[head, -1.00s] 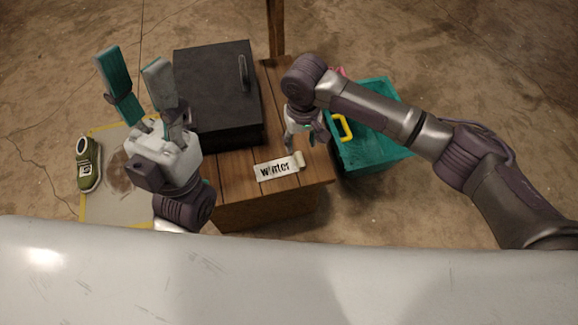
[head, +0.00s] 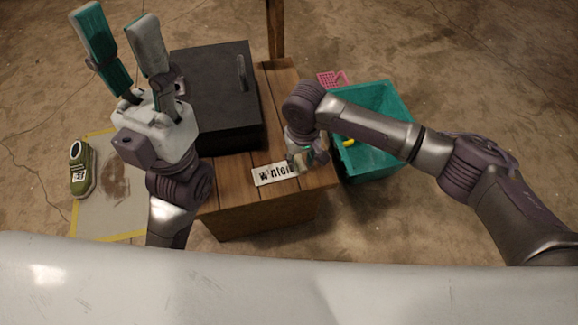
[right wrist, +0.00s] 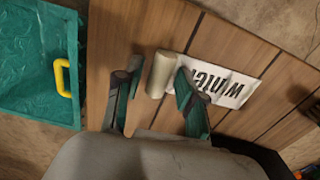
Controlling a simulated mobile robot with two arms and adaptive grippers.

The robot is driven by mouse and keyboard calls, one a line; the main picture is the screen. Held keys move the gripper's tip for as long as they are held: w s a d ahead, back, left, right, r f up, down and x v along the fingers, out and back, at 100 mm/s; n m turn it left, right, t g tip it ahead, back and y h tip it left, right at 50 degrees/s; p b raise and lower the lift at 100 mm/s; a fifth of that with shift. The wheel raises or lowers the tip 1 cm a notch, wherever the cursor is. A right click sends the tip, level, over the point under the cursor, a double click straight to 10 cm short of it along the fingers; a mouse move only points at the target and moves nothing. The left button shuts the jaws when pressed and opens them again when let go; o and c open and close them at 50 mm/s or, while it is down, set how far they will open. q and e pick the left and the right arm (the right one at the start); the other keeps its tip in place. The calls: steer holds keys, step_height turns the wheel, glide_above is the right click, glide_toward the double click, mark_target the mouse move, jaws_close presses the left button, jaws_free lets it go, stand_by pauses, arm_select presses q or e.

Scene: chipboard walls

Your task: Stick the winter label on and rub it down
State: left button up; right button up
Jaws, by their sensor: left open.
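The winter label (head: 268,175) is a white strip with black lettering lying on the brown wooden top (head: 225,195). Its right end is hidden by my right gripper in the head view. Whether a finger touches the roll I cannot tell. My left gripper (head: 122,42) is open and empty, raised left of the black box.
A black box (head: 215,105) with a handle covers the wooden top's back left. A teal crate (head: 385,165) with a yellow handle (right wrist: 62,77) stands to the right, a pink basket (head: 333,79) behind it. A green shoe (head: 82,172) rests on a yellow-edged mat (head: 115,222).

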steer(key=c, duration=0.5)
steer(key=shift+o, duration=0.2)
steer(key=shift+r, duration=0.15)
